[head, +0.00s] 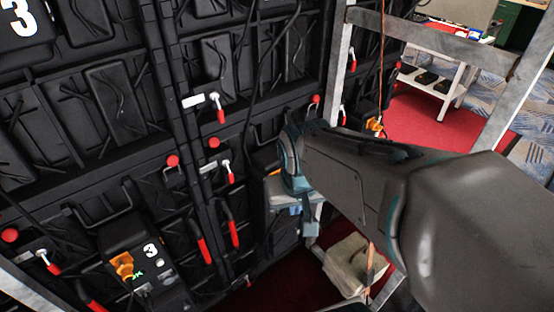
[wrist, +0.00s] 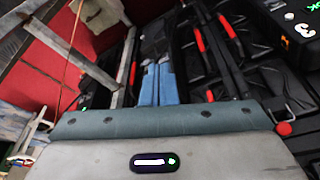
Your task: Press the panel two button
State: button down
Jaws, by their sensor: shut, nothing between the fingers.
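My gripper (head: 308,228) hangs in front of the black video wall in the head view, right of the picture's middle. In the wrist view its two blue fingers (wrist: 157,84) are side by side, shut and empty. No panel marked 2 can be read in either view. A black control box marked 3 (head: 150,250) is at the lower left, with an orange plug, a green light and small pale spots. Another box marked 3 (head: 22,22) is at the top left. My arm and gripper hide part of the wall, including most of a box with an orange plug (head: 268,160).
Red-handled latches (head: 203,248) and black cables stick out from the wall (head: 110,100). A grey metal frame (head: 340,60) stands right of it. A pale sandbag-like block (head: 350,262) lies on the floor. Red carpet and a white table (head: 440,80) are beyond.

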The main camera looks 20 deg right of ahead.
jog(key=w+d+f+m+t+b, duration=0.1)
jog(key=w+d+f+m+t, duration=0.1)
jog(key=w+d+f+m, duration=0.3)
jog(key=w+d+f+m+t+y+b, duration=0.1)
jog(key=w+d+f+m+t, duration=0.1)
jog(key=w+d+f+m, duration=0.3)
jog(key=w+d+f+m+t+b, duration=0.2)
jog(key=w+d+f+m, duration=0.4)
jog(key=f, duration=1.2)
jog(key=w+m, duration=0.1)
jog(key=m, duration=0.3)
jog(key=shift+w+f+m+y, duration=0.25)
jog(key=shift+f+m+y, duration=0.05)
jog(key=shift+m+y, duration=0.1)
jog(key=shift+w, duration=0.1)
jog(key=w+a+b, duration=0.2)
jog(key=w+b, duration=0.1)
jog(key=w, duration=0.5)
jog(key=shift+a, duration=0.4)
jog(key=shift+w, duration=0.1)
jog(key=shift+w+a, duration=0.15)
jog(key=shift+w, duration=0.2)
